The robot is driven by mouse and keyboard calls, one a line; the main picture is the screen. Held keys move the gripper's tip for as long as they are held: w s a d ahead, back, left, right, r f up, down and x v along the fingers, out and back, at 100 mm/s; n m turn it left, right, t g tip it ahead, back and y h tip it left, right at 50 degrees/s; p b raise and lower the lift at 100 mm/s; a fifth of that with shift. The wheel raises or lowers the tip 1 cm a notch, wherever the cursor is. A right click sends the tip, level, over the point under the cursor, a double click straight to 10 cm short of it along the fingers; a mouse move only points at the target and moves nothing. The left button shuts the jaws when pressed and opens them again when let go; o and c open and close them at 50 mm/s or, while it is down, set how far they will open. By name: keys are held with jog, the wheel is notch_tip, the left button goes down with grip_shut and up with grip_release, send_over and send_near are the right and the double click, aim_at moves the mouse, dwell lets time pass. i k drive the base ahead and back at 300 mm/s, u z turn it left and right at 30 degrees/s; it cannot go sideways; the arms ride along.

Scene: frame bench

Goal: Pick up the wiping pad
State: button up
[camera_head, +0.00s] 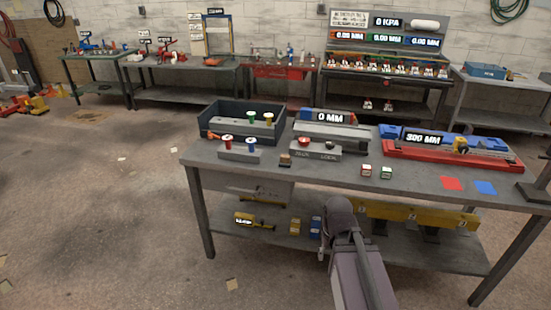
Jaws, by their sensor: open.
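I cannot pick out the wiping pad for certain at this size. A small brown block (285,160) sits near the front edge of the workbench (335,179), left of the middle, and may be the pad. A flat red patch (452,183) and a flat blue patch (485,187) lie at the bench's right front. My arm rises from the bottom of the picture, in front of the bench. Its rounded grey joint is below the bench's front edge. My gripper cannot be made out, and the arm hides part of the lower shelf.
A dark open tray (215,121) and a grey block with spools (240,153) stand at the left. A red fixture (440,154) fills the right back. Bare bench top lies between them.

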aim_at(285, 160)
jog(key=u, duration=0.3)
jog(key=i, duration=0.95)
jog(key=z, duration=0.15)
